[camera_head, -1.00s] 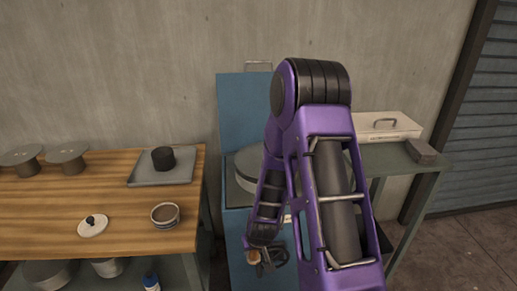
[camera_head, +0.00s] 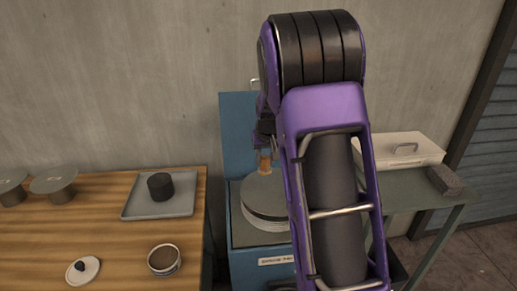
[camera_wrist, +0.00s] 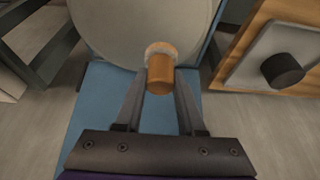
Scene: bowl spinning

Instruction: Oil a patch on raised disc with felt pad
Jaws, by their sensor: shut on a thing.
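My gripper (camera_wrist: 160,86) is shut on the felt pad (camera_wrist: 160,70), a short orange-brown cylinder with a paler fuzzy rim at its far end. In the head view the pad (camera_head: 265,161) hangs below my wrist, over the back part of the raised disc (camera_head: 262,190). The disc is a round grey plate on a pale base on the blue stand. It also fills the upper part of the wrist view (camera_wrist: 120,30). I cannot tell whether the pad touches the disc. My arm covers the disc's right side. No oiled patch can be made out.
A wooden table (camera_head: 120,225) at left holds a tray (camera_head: 135,208) with a black cylinder (camera_head: 160,186), a small bowl (camera_head: 164,261) with brown contents, a lid (camera_head: 83,270) and grey discs (camera_head: 54,181). At right are a white case (camera_head: 400,151) and dark block (camera_head: 445,181).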

